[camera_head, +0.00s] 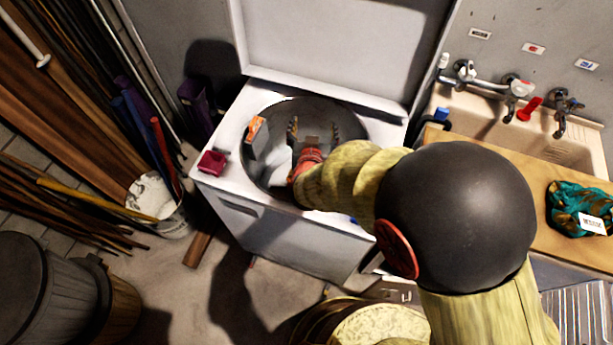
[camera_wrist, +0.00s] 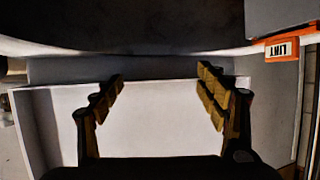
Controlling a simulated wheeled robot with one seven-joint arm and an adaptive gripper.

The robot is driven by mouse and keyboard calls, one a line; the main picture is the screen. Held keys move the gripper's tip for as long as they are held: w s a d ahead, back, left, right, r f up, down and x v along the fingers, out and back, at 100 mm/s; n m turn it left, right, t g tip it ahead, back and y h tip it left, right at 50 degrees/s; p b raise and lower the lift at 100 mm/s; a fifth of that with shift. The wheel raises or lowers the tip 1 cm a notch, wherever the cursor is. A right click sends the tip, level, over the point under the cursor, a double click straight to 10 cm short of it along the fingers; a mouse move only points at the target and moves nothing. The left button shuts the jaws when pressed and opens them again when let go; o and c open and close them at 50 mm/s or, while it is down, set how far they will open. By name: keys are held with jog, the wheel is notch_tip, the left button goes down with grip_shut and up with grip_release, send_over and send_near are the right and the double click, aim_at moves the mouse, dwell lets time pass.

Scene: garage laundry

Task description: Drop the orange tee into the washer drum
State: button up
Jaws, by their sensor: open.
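The washer (camera_head: 240,215) is a white top-loader with its lid (camera_head: 325,45) raised. Its round grey drum opening (camera_head: 345,112) faces up. My gripper (camera_head: 314,130) is over or inside the opening, with its two fingers apart and nothing between them. The wrist view also shows the fingers (camera_wrist: 160,76) spread and empty, in front of a pale flat surface. I cannot make out an orange tee in either view. My arm hides the near right part of the washer and some of the drum.
An orange LINT label (camera_head: 256,130) sits at the drum's left rim; it also shows in the wrist view (camera_wrist: 282,50). A dark red container (camera_head: 211,162) stands on the washer's left corner. A teal-and-brown cloth (camera_head: 578,205) lies on the right counter (camera_head: 510,180). A bucket (camera_head: 155,200) stands left.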

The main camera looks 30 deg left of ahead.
jog(key=v, duration=1.2)
dwell(0.3)
